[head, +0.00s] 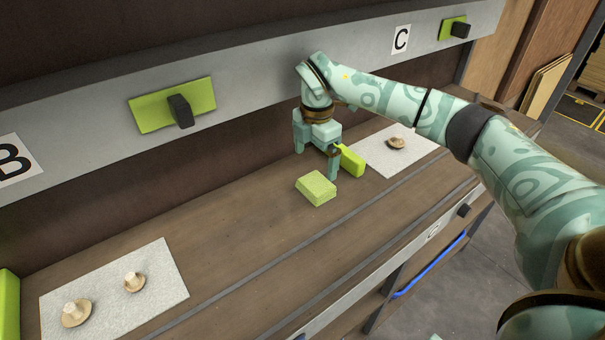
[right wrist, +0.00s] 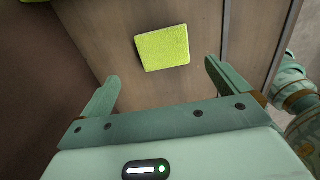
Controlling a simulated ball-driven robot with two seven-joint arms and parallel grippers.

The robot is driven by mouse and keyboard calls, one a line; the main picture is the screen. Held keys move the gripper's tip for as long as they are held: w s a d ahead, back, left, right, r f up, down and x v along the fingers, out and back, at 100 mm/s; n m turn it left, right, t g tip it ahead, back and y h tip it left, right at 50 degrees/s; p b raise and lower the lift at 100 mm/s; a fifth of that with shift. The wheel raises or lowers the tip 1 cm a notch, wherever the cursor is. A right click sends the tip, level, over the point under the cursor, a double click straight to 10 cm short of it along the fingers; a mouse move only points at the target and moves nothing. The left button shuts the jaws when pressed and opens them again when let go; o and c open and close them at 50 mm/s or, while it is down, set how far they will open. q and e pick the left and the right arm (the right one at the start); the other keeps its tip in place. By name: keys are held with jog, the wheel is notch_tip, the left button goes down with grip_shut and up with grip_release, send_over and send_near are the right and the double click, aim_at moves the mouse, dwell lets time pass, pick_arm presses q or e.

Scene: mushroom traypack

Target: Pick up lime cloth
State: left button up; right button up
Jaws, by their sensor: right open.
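The lime cloth (head: 316,187) is a small folded block lying on the brown wooden shelf. It also shows in the right wrist view (right wrist: 162,48), ahead of the fingers and roughly centred between them. My right gripper (head: 318,168) is above and just behind the cloth, with its fingers spread and nothing between them. In the right wrist view, both fingers of this gripper (right wrist: 160,80) stand wide apart and do not touch the cloth. My left gripper is in neither view.
A lime block (head: 351,161) stands close to the right of my right gripper. White mats with mushrooms lie at the left (head: 178,272) and the right (head: 375,160). A grey rail (head: 250,100) with lime plates runs above the shelf. Bare shelf surrounds the cloth.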

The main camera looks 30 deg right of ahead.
aim_at(315, 183)
notch_tip(315, 183, down, 2)
jog(key=shift+f+b, duration=0.1)
jog(key=shift+b, duration=0.25)
jog(key=shift+f, duration=0.3)
jog(key=f, duration=0.1)
jog(key=f+b, duration=0.1)
jog(key=f, duration=0.2)
jog(key=shift+s+b, duration=0.3)
jog(key=shift+b, duration=0.1)
jog(key=shift+f, duration=0.35)
jog(key=shift+r, duration=0.15)
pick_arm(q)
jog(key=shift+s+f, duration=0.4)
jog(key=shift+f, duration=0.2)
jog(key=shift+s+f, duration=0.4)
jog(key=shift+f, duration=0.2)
pick_arm(e)
jog(key=c, duration=0.9)
jog(key=shift+r, duration=0.1)
jog(key=shift+c, duration=0.2)
